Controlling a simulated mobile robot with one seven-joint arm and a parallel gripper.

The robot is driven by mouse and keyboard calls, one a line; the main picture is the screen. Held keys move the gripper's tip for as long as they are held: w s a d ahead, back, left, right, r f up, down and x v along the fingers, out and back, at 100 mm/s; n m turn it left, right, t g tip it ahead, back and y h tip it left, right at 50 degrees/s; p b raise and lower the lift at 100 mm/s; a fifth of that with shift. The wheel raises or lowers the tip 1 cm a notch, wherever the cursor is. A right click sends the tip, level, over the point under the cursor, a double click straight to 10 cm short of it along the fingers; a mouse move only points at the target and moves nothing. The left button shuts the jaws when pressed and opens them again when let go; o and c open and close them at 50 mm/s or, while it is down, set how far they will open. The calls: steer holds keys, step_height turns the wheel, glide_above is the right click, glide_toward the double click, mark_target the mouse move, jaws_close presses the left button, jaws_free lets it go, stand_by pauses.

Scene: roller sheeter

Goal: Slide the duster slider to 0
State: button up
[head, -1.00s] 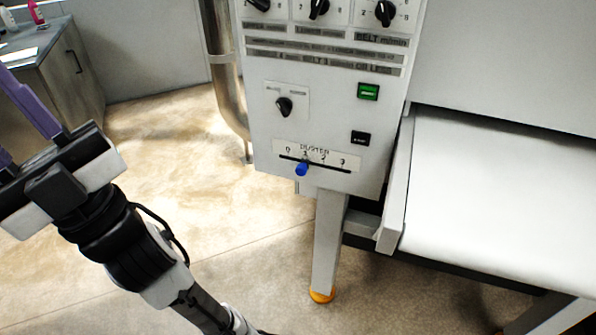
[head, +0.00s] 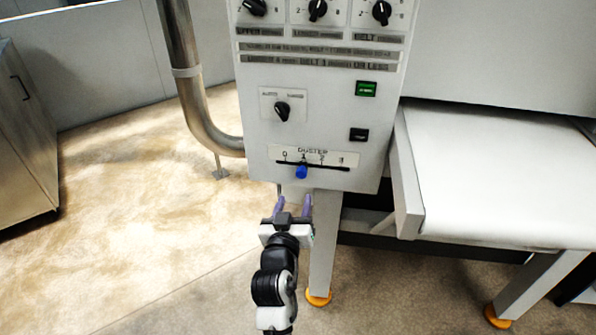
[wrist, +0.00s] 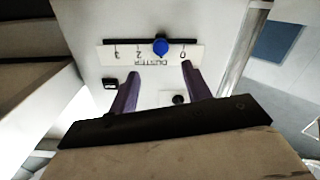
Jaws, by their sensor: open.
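The duster slider is a blue knob (head: 301,171) on a dark horizontal slot, under a white label strip (head: 335,157) marked 0 to 3 from left to right. The knob sits at about the 1 mark. In the wrist view the panel is upside down, with the blue knob (wrist: 161,47) between the 0 and the 2. My gripper (head: 293,204) is open and empty, its purple fingers pointing up just below the knob in the head view. In the wrist view the open fingers (wrist: 162,72) are apart on either side of the knob's line, not touching it.
The control panel has a black selector knob (head: 282,112), a green button (head: 366,89) and a black button (head: 358,134) above the slider. A metal pipe (head: 190,100) runs at the left. A white belt table (head: 500,180) juts out at the right.

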mark_target(300, 175)
steer(key=w+p, duration=0.1)
steer(key=w, duration=0.3)
steer(key=w+d+p, duration=0.1)
steer(key=w, duration=0.3)
steer(key=w+p, duration=0.1)
steer(key=w, duration=0.3)
steer(key=shift+d, duration=0.4)
steer(key=shift+a, duration=0.1)
jaws_close()
